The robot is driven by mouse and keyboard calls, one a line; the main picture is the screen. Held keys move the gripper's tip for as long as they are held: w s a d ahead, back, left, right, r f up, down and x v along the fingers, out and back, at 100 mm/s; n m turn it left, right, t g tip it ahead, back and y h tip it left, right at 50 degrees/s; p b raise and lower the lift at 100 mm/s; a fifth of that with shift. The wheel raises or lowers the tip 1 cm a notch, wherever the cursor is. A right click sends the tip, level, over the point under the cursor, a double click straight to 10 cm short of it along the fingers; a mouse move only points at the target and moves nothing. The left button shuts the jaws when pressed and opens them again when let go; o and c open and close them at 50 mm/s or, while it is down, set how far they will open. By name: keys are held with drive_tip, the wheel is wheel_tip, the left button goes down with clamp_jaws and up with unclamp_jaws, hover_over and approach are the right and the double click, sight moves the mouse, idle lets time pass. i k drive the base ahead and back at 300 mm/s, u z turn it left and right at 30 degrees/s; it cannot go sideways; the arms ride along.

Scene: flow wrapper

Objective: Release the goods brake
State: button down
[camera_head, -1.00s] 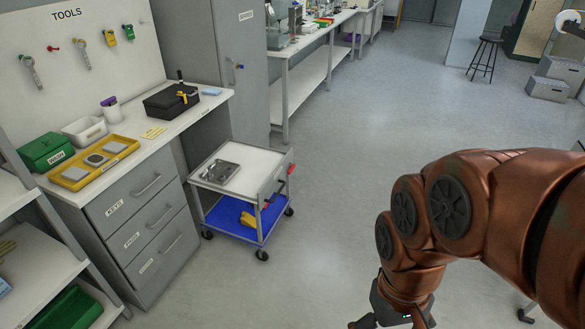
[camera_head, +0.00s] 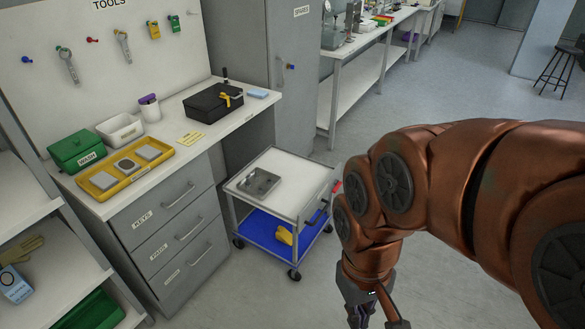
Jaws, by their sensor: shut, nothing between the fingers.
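I cannot identify a part marked as the goods brake. A small white-topped trolley (camera_head: 291,169) stands on castors beside the drawer bench. A red piece (camera_head: 337,187) sits at its right end, with a blue piece (camera_head: 318,213) lower on that side; whether either is a brake is unclear. My gripper (camera_head: 373,314) points down at the bottom edge, right of the trolley in the picture and apart from it. It is shut and empty, its tips partly cut off by the frame.
The trolley carries a metal tray (camera_head: 259,183) and, on its blue lower shelf (camera_head: 262,228), a yellow item (camera_head: 285,235). The drawer bench (camera_head: 150,197) is left, the grey cabinet (camera_head: 292,95) behind. Open shelves (camera_head: 50,270) stand lower left. Floor beyond the trolley is clear.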

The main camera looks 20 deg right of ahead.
sight(338, 184)
drive_tip(key=i, duration=1.7)
drive_tip(key=z, duration=0.35)
